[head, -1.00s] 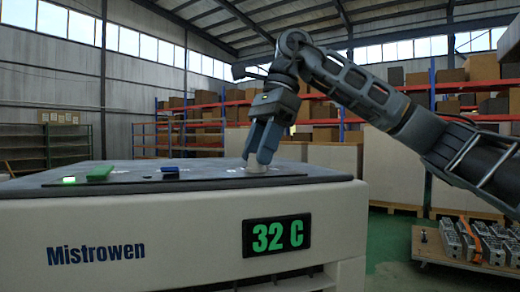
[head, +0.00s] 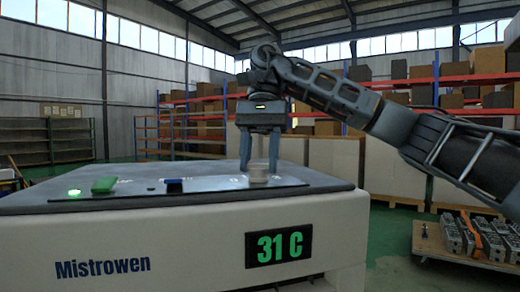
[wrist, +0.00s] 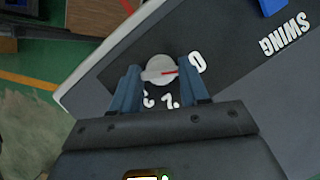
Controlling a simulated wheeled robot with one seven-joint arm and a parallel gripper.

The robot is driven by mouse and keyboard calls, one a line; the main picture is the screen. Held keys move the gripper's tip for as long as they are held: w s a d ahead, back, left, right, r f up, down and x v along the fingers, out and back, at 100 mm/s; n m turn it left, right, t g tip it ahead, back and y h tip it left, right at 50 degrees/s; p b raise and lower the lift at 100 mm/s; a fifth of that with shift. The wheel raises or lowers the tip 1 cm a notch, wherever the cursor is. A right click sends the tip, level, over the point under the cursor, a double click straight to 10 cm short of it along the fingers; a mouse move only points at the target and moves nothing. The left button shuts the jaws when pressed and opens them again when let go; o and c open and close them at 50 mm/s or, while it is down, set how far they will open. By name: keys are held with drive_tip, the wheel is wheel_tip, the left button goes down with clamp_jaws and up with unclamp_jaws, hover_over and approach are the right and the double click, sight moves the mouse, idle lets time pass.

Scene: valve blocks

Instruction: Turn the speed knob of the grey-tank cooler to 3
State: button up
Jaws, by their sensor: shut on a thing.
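The cooler (head: 190,245) is a pale body marked Mistrowen with a grey top and a dark control strip; I cannot tell the tank's colour apart from this. The pale round speed knob (head: 258,173) stands at the right end of the strip. My gripper (head: 260,163) points down over it, shut on it with one finger on each side. In the wrist view the knob (wrist: 160,68) shows between the fingers, its red pointer directed right, close to the 0 mark (wrist: 197,62). Other marks below the knob are partly hidden by the gripper.
A green switch (head: 103,184), a lit green lamp (head: 74,192) and a blue switch (head: 174,186) sit left on the strip. The display (head: 279,243) reads 31 C. A low pallet with metal blocks (head: 470,238) stands on the floor at right.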

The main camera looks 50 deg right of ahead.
drive_tip(key=shift+n+p, duration=0.35)
drive_tip(key=shift+n, duration=0.25)
drive_tip(key=o, duration=1.1)
drive_tip(key=shift+c, duration=0.2)
drive_tip(key=v, duration=0.7)
drive_tip(key=shift+w+r, duration=0.25)
drive_tip(key=shift+r, duration=0.1)
